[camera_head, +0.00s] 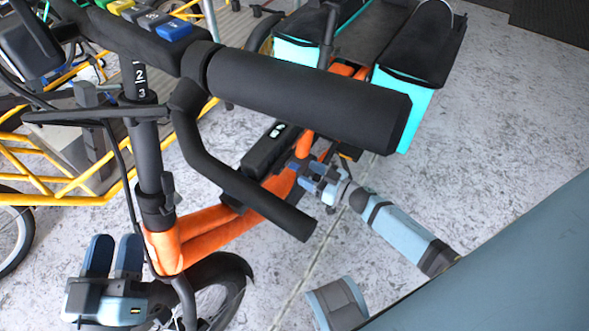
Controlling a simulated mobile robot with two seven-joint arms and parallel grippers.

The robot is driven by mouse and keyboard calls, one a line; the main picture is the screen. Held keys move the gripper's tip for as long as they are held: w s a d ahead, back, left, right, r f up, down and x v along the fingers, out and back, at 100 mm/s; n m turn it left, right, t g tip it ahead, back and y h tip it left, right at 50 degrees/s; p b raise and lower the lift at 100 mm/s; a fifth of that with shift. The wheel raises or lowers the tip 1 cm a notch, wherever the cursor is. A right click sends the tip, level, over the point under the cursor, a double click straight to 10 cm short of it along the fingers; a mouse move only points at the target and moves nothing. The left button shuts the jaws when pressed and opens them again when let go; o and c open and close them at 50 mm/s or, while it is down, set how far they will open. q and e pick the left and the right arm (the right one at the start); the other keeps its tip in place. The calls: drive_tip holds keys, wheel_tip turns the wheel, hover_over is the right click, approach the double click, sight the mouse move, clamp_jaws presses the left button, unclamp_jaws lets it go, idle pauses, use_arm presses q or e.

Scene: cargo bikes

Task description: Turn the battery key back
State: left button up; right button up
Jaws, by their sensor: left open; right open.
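A cargo bike with an orange frame (205,232) fills the middle of the view. A black battery (266,150) with small pale marks lies along the frame. My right gripper (305,173) is open beside the orange tube, just right of the battery's lower end. A small blue spot shows at its fingertips, and I cannot tell whether it is the key or a fingertip. I cannot make out the key clearly. My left gripper (112,256) is open and empty at the lower left, its fingers pointing up, left of the front wheel.
The black handlebar (310,95) and its brake lever cross above the frame, close to the battery. Turquoise panniers (405,85) hang at the rear. A yellow-framed cargo bike (70,185) stands at the left. The grey floor (480,120) at the right is clear.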

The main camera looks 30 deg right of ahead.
sight(295, 166)
drive_tip(key=b+x, duration=0.1)
drive_tip(key=x, duration=0.4)
drive_tip(key=shift+w+a, duration=0.1)
drive_tip(key=shift+w, duration=0.05)
use_arm(q)
wheel_tip(295, 166, down, 2)
drive_tip(key=shift+w+d+f+g, duration=0.1)
drive_tip(key=shift+g, duration=0.3)
use_arm(e)
drive_tip(key=c, duration=0.9)
